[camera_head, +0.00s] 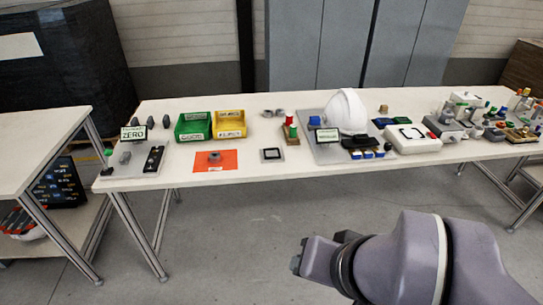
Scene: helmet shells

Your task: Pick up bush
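A small grey round part (214,157), which may be the bush, sits on an orange mat (230,162) near the front edge of the long table, left of its middle. Two more small grey round pieces (273,113) lie farther back, right of the yellow bin. It is too small to tell for certain which one is the bush. My gripper (298,262) is at the lower middle, in front of the table and apart from all these parts. Its fingers are hardly visible, so I cannot tell if it is open or shut.
Green (193,126) and yellow (229,124) bins stand behind the mat. A white helmet shell (346,110) stands on a grey board (325,152). A black-topped square block (271,155) lies right of the mat. The table's right side is crowded. A second table (40,140) stands left.

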